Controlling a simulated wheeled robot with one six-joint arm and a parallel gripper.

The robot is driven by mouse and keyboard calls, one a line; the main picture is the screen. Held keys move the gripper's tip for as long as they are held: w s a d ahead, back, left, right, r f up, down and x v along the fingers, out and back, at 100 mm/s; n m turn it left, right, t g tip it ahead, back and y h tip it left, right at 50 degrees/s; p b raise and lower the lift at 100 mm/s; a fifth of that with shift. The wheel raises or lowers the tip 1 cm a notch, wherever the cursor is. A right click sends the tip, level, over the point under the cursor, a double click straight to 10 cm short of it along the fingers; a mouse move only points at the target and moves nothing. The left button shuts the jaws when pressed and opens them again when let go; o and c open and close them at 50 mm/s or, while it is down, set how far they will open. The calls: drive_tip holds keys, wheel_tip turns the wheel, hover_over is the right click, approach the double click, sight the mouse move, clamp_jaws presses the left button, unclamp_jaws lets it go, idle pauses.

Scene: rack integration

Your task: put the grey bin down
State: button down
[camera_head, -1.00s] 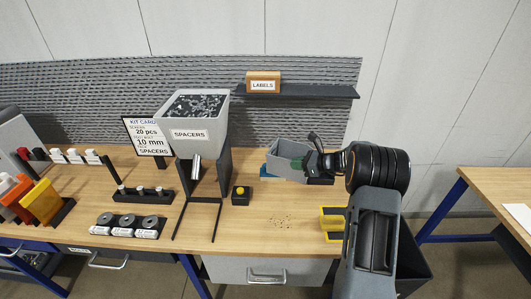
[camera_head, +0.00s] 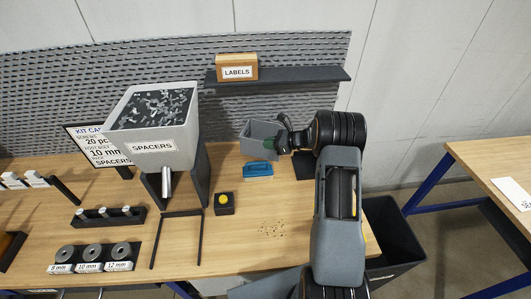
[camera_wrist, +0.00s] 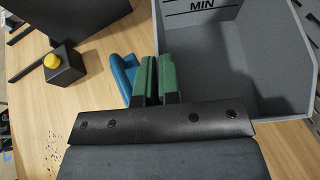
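The grey bin (camera_head: 262,134) is at the back right of the bench in the head view. In the wrist view the bin (camera_wrist: 270,75) fills the upper right, open and empty where I see inside, with a MIN mark on an inner wall. My gripper (camera_head: 288,141) is at the bin's right side.
A blue item (camera_head: 258,170) lies just in front of the bin. A black box with a yellow button (camera_head: 224,203) and the spacers hopper (camera_head: 152,135) stand left. Small spilled bits (camera_head: 272,230) lie on the bench. The labels shelf (camera_head: 280,75) is behind. A black container (camera_head: 393,225) stands right.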

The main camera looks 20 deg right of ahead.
sight(269, 159)
drive_tip(key=shift+f, duration=2.2)
drive_tip(key=shift+f, duration=0.1)
drive_tip(key=shift+f+b, duration=0.15)
drive_tip(key=shift+b, duration=0.15)
drive_tip(key=c, duration=1.3)
unclamp_jaws()
